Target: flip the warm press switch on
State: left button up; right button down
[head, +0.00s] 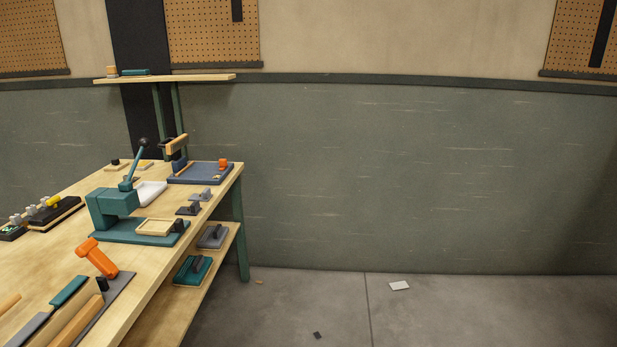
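A teal press (113,203) with a raised lever and dark knob stands on the wooden workbench (150,291) at left. Its flat teal base (126,237) carries a shallow wooden tray (155,227) and a small dark upright piece (178,226). I cannot tell whether that piece is the switch or how it is set. Two small grey blocks with upright parts, one darker (188,209) and one lighter (201,195), sit behind it near the bench's right edge. Neither gripper is in view.
A blue tray fixture (200,180) with an orange knob stands at the bench's far end. An orange-handled tool (97,257) lies in front of the press. A lower shelf holds teal (193,270) and grey pieces. The floor (450,310) right is mostly clear.

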aim_at(222, 163)
jog(key=i+u, duration=0.15)
jog(key=i, duration=0.35)
jog(key=i+u, duration=0.15)
jog(key=i, duration=0.3)
jog(key=i+l+u, duration=0.15)
jog(key=i, duration=0.35)
jog(key=i+l+u, duration=0.15)
jog(key=i, duration=0.3)
jog(key=i+l+u, duration=0.1)
jog(key=i+u, duration=0.3)
jog(key=i+l+u, duration=0.2)
jog(key=i+u, duration=0.15)
jog(key=i+l+u, duration=0.4)
jog(key=k+j, duration=0.05)
